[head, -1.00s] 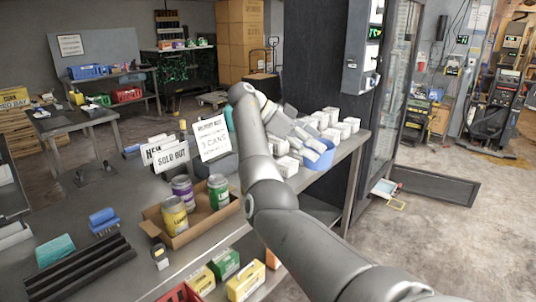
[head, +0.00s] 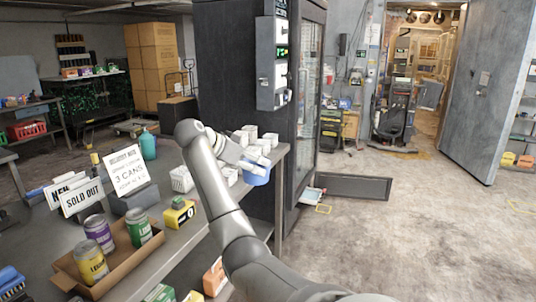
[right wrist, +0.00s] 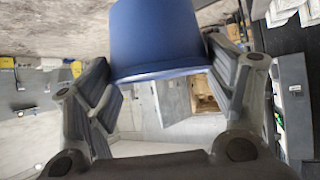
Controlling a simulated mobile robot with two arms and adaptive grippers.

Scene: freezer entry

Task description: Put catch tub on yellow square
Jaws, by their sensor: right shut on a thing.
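The blue catch tub (head: 258,178) is at the table's right edge in the head view. My right gripper (head: 243,162) is shut on it. In the right wrist view the tub (right wrist: 158,38) sits between the two fingers at the top of the picture. My left gripper is not in view.
White boxes (head: 250,132) stand on the table behind the tub. A dark cabinet with a glass door (head: 311,85) stands beyond the table. A dark flat panel (head: 346,187) lies on the floor. The concrete floor (head: 420,235) at right is mostly open.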

